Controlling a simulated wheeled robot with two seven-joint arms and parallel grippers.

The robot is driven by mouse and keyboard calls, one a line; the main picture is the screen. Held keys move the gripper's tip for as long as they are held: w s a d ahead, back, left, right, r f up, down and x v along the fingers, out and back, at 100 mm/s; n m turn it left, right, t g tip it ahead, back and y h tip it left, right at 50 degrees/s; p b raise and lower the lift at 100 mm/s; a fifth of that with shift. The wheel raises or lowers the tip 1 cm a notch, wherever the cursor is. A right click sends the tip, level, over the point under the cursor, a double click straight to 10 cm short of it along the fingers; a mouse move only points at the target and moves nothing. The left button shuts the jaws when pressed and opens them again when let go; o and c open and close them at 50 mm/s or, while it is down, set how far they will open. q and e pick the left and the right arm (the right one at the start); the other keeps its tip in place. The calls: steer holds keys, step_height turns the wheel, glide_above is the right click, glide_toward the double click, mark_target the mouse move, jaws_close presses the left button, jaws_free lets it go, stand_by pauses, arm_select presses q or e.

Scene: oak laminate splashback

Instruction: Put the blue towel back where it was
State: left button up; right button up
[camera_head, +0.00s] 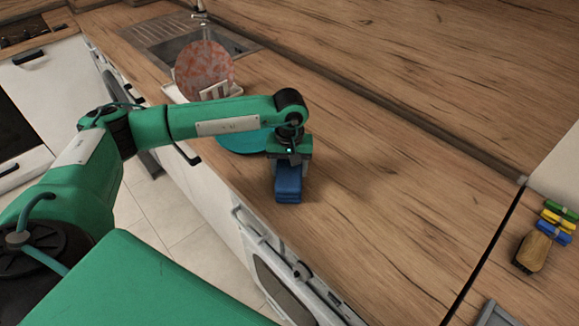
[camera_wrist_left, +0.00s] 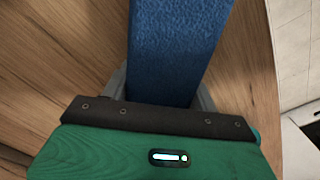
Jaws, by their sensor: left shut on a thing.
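The blue towel (camera_head: 288,186) is a folded blue bundle at the front edge of the wooden counter in the head view. My left gripper (camera_head: 288,165) is above it, pointing down, and shut on it. In the left wrist view the towel (camera_wrist_left: 178,50) stretches out from between the two grey fingers of the gripper (camera_wrist_left: 160,90). The gripper covers one end of the towel. I cannot tell whether the towel touches the counter. My right gripper is not in view.
A teal round thing (camera_head: 243,141) lies just behind the gripper, partly hidden by my arm. A dish rack (camera_head: 217,90) holds a reddish plate (camera_head: 204,66) near the sink (camera_head: 190,42). A brush (camera_head: 533,251) and coloured pegs (camera_head: 557,222) lie far right. The counter's middle (camera_head: 400,170) is clear.

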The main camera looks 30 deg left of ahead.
arm_select(q)
steer(key=o, duration=1.1)
